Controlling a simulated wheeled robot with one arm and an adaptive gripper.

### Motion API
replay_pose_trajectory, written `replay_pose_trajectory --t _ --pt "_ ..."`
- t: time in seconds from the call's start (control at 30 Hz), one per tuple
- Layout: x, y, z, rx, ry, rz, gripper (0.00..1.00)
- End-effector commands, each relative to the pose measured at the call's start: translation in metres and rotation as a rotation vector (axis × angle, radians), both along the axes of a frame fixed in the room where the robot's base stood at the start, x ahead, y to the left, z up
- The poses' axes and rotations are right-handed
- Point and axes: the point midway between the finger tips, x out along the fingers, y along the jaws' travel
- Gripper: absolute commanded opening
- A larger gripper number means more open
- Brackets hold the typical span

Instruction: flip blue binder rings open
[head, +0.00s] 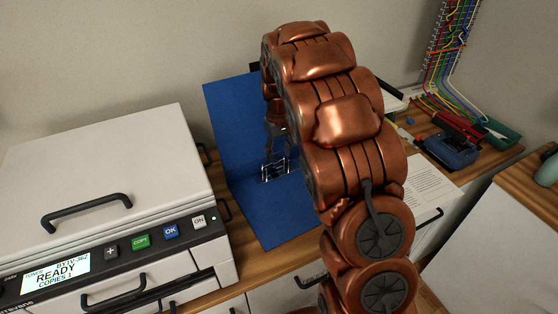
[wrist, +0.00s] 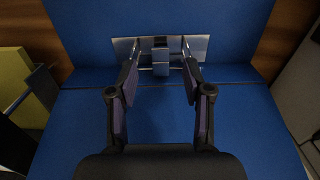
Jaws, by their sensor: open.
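The blue binder (head: 232,115) lies spread on the desk, one cover upright against the wall and the other flat. Its metal ring mechanism (head: 276,174) sits near the fold; it also shows in the wrist view (wrist: 161,68). Whether the rings are open or closed is hard to tell. My gripper (head: 277,130) points down just above the mechanism, partly hidden by my copper arm. In the wrist view, my gripper (wrist: 160,74) is open and empty, its two fingers spread on either side of the mechanism's middle. I cannot tell whether they touch the metal.
A printer (head: 105,185) stands close on the left. A printed paper sheet (head: 425,190) lies right of my arm. A blue device (head: 447,150), a red tool (head: 458,126) and a green tray (head: 500,136) sit at the far right, below colored cables (head: 449,50).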

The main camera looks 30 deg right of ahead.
Motion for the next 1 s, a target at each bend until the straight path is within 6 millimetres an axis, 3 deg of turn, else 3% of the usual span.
replay_pose_trajectory --t 0.23,0.57,1.0 --pt "-0.002 0.000 -0.033 0.001 0.006 -0.001 0.50" --pt "-0.001 0.000 -0.040 0.000 0.001 0.000 0.50" --pt "-0.001 0.000 -0.040 0.000 0.001 0.000 0.05"
